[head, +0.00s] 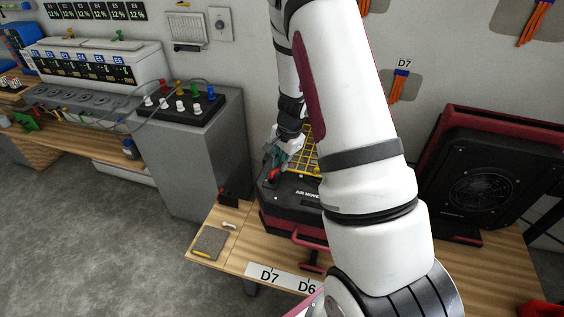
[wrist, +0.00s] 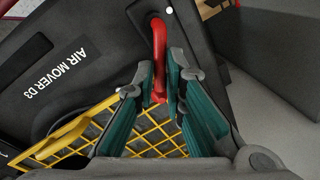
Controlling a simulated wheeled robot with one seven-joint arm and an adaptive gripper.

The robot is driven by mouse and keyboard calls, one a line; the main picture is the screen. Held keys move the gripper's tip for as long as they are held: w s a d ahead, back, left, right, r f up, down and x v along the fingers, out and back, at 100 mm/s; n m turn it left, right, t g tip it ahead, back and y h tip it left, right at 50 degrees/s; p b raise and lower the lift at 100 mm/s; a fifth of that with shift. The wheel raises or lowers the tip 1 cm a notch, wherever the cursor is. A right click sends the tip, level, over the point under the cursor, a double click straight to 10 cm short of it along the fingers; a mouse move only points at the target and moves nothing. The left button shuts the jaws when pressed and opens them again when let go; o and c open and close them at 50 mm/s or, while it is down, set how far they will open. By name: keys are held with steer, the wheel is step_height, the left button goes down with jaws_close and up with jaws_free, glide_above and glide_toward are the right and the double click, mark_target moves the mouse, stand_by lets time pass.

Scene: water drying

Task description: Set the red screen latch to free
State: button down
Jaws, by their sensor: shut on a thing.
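The red screen latch (wrist: 158,45) is a red bar with a hooked upper end, on the black face of the air mover beside the yellow screen. My gripper (wrist: 160,85) is shut on the lower part of the latch, with its teal-padded fingers on either side. The yellow screen (wrist: 150,135) lies below and left of the latch in the wrist view. In the head view, my gripper (head: 274,158) is at the left edge of the air mover (head: 290,195), and my arm covers much of that machine. Whether the latch sits at free cannot be told.
The air mover stands on a wooden table (head: 240,245) with a grey pad (head: 210,243) at its left. A second black and red unit (head: 490,180) stands at the right. A grey cabinet (head: 195,160) with a knob panel is at the left. Floor at front left is clear.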

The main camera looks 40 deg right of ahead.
steer(key=shift+w+n, duration=0.1)
steer(key=shift+n, duration=0.2)
steer(key=n, duration=0.1)
steer(key=w+n+b, duration=0.1)
steer(key=n, duration=0.1)
steer(key=shift+w+y+b, duration=0.15)
steer(key=shift+y+b, duration=0.15)
steer(key=n, duration=0.2)
steer(key=n+b, duration=0.1)
steer(key=shift+w+a+g, duration=0.3)
steer(key=shift+w, duration=0.1)
steer(key=shift+w+a+n+g+y+b, duration=0.15)
steer(key=shift+w+a+n, duration=0.1)
steer(key=shift+n, duration=0.65)
steer(key=shift+w+a+n+g+y+b, duration=0.1)
steer(key=shift+a+n+y+b, duration=0.1)
steer(key=shift+n, duration=0.7)
steer(key=shift+w+a+n+g+y+b, duration=0.15)
steer(key=shift+w+a+n, duration=0.1)
steer(key=shift+n, duration=0.65)
steer(key=c, duration=1.7)
jaws_free()
steer(key=shift+o, duration=0.2)
step_height(320, 180, up, 12)
steer(key=d, duration=0.2)
steer(key=shift+s, duration=0.45)
